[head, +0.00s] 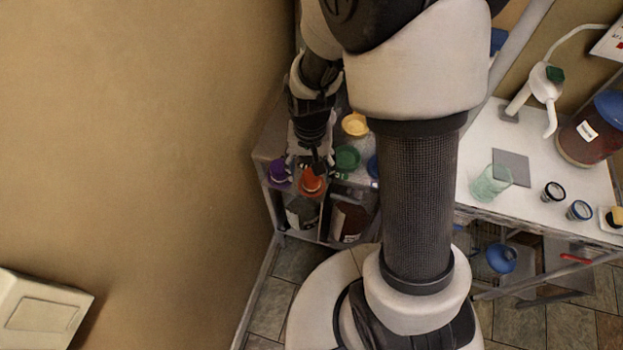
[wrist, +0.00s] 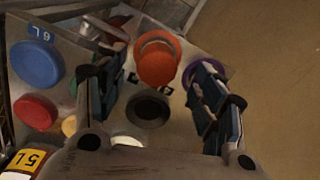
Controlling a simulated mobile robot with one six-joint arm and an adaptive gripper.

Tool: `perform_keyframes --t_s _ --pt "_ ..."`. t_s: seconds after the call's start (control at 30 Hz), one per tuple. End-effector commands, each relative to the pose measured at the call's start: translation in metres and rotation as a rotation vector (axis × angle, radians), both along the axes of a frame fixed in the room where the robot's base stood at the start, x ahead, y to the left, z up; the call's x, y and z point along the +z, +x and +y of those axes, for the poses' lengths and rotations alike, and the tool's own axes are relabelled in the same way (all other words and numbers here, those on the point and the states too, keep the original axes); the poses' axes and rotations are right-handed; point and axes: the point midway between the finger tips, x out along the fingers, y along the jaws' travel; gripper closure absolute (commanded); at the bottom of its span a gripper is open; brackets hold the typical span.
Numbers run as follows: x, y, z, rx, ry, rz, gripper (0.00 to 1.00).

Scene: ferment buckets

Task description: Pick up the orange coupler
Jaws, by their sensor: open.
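The orange coupler (head: 311,182) stands at the near edge of the grey shelf unit's top, between a purple piece and a green one. In the wrist view the orange coupler (wrist: 157,65) shows as a round cap with a ring behind it, ahead of the fingers and roughly between their tips. My gripper (head: 305,160) is just above and behind it in the head view, pointing down. In the wrist view my gripper (wrist: 158,80) is open, with a finger on each side and nothing held. I cannot tell the exact height gap.
A purple piece (wrist: 206,72) sits close by the right finger. A dark round piece (wrist: 148,108) lies between the fingers. Blue (wrist: 37,63) and red (wrist: 35,112) pieces are at left. Green (head: 347,157) and yellow (head: 355,124) pieces stand nearby. The wall (head: 150,130) is at left.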

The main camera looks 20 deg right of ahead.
Motion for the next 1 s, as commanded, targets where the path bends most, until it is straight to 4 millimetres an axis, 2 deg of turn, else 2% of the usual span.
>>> perform_keyframes --t_s 0.13,0.4,0.63,1.0 --pt "-0.013 0.0 -0.002 0.0 0.0 0.003 0.36" --pt "-0.051 0.002 -0.005 0.0 0.0 0.003 0.36" --pt "-0.051 0.003 -0.004 0.0 0.0 0.0 0.36" --pt "-0.051 0.003 -0.004 0.0 0.0 0.001 0.6"
